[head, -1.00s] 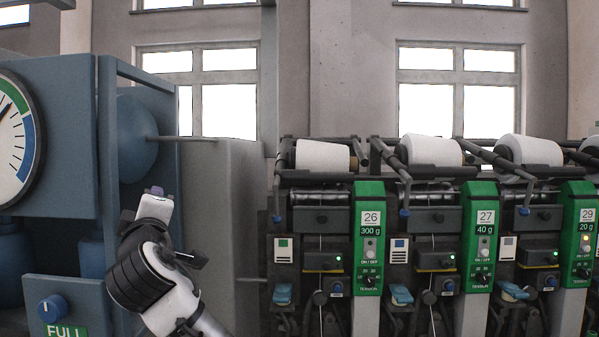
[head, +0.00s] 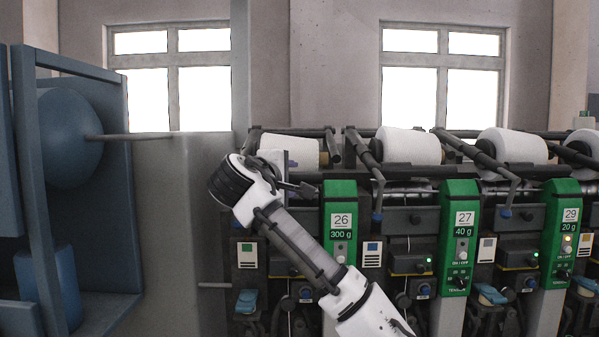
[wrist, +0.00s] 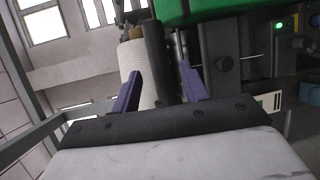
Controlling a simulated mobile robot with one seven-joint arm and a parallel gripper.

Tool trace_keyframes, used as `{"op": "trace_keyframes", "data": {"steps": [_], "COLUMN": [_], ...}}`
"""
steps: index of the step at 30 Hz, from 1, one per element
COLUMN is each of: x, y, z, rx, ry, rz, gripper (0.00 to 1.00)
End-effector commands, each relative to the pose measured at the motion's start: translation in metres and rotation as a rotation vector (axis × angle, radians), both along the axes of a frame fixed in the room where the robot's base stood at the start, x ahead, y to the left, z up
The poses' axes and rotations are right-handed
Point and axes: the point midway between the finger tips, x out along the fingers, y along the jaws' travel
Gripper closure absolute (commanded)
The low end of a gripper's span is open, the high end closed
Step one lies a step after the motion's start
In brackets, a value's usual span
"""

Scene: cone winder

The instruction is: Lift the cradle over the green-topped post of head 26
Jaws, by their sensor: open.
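Head 26 has a green-topped post (head: 341,196) marked "26" and "300 g". Its white yarn cone (head: 305,153) lies above and left of the post, partly hidden by my arm. The dark cradle (head: 251,143) around the cone shows only in part, and its handle is mostly hidden. My gripper (head: 290,162) is in front of the cone, left of the post. In the wrist view my gripper (wrist: 160,62) has its two purple fingers spread, with nothing clearly held. The cone (wrist: 133,65) and a dark cylinder show beyond them, and green casing (wrist: 195,10) shows at the top.
A grey cabinet (head: 185,230) and a blue machine frame (head: 75,70) stand on the left. Space before the grey cabinet looks clear.

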Motion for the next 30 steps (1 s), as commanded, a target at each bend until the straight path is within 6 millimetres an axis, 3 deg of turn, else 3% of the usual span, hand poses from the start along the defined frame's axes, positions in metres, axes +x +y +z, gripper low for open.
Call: {"op": "trace_keyframes", "data": {"steps": [3, 9, 21, 30], "x": [0.021, 0.045, 0.052, 0.052], "y": [-0.01, -0.019, -0.022, -0.021], "z": [0.0, -0.005, -0.008, -0.008], "rx": [0.0, 0.0, 0.001, 0.001], "ry": [0.002, 0.0, -0.001, -0.001], "rz": [-0.003, 0.0, 0.001, 0.001], "gripper": [0.56, 0.56, 0.56, 0.94]}}
